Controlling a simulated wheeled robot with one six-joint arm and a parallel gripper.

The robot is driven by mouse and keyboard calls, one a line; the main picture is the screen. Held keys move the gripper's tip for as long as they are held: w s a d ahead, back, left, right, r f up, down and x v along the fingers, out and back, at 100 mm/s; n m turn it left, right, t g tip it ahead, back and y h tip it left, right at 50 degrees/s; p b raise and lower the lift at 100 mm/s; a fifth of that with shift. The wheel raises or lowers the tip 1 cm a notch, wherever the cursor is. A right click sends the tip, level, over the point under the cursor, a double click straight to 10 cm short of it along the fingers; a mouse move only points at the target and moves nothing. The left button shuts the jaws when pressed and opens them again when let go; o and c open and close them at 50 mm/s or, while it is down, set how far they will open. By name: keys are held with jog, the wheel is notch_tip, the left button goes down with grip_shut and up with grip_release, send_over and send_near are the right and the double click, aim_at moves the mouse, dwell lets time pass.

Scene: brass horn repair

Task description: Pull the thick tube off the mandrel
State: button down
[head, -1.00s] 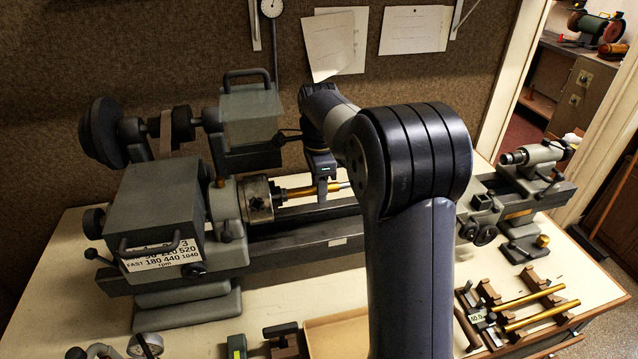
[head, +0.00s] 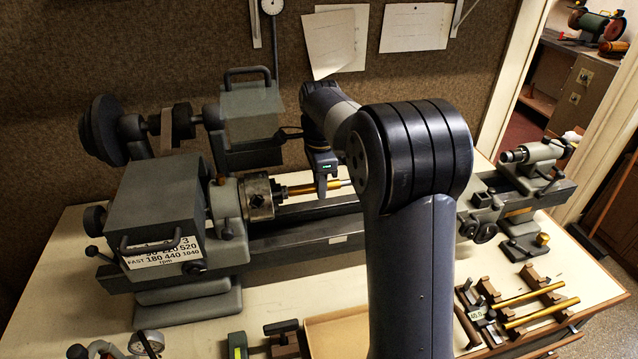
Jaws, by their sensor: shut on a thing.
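A brass tube (head: 298,189) sits on the mandrel, which comes out of the lathe chuck (head: 257,199) and points right. A short pale end of the mandrel (head: 346,182) shows to the right of my gripper. My gripper (head: 321,190) reaches down from above and is shut on the tube near its right end. The fingertips are small in this view, and my arm hides what lies farther right along the mandrel. The tube's left end is close to the chuck.
The grey lathe headstock (head: 165,205) stands at left, with its bed (head: 310,236) running right to the tailstock (head: 540,165). Two brass tubes (head: 530,300) lie on a brown rack at front right. A shallow tan tray (head: 335,330) lies at front centre.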

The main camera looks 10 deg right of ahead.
jog(key=d+p, duration=0.4)
jog(key=d, duration=1.6)
jog(key=shift+p, duration=0.35)
dwell(1.7)
jog(key=s+r, duration=0.5)
dwell(0.9)
